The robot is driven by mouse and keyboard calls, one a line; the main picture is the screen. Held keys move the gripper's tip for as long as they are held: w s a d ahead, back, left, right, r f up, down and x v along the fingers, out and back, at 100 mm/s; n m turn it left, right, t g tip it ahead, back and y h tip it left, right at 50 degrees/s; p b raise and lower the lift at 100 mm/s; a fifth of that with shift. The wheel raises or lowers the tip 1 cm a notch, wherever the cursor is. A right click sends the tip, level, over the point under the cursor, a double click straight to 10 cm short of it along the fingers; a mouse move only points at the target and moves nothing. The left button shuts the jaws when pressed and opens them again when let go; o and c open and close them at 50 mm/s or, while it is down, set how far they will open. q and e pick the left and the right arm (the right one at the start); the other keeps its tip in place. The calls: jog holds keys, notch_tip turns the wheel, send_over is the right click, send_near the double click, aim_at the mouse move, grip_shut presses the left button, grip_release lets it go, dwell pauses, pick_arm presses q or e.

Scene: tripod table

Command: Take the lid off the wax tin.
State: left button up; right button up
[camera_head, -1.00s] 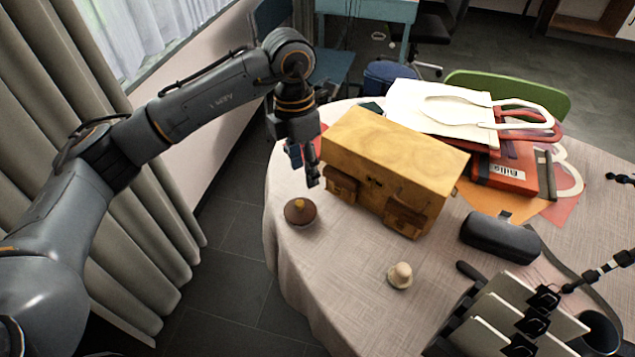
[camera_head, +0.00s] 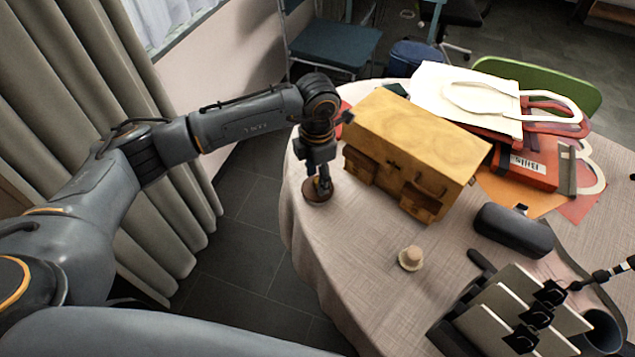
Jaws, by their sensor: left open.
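The wax tin (camera_head: 314,197) is a small, round, dark brown tin standing near the left edge of the round table. My left gripper (camera_head: 323,182) points down right over it, with its fingers at the lid. The fingers hide the lid's yellowish knob. The left gripper is open, and I cannot tell whether its fingers touch the lid. The lid appears to sit on the tin. My right gripper is not in view.
A wooden chest (camera_head: 425,145) stands close to the right of the tin. A small cream hat-shaped object (camera_head: 411,258) stands nearer the front. Tablecloth (camera_head: 350,235) lies clear in front of the tin.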

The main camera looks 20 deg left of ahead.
pick_arm(q)
jog(key=shift+f, duration=0.75)
grip_shut()
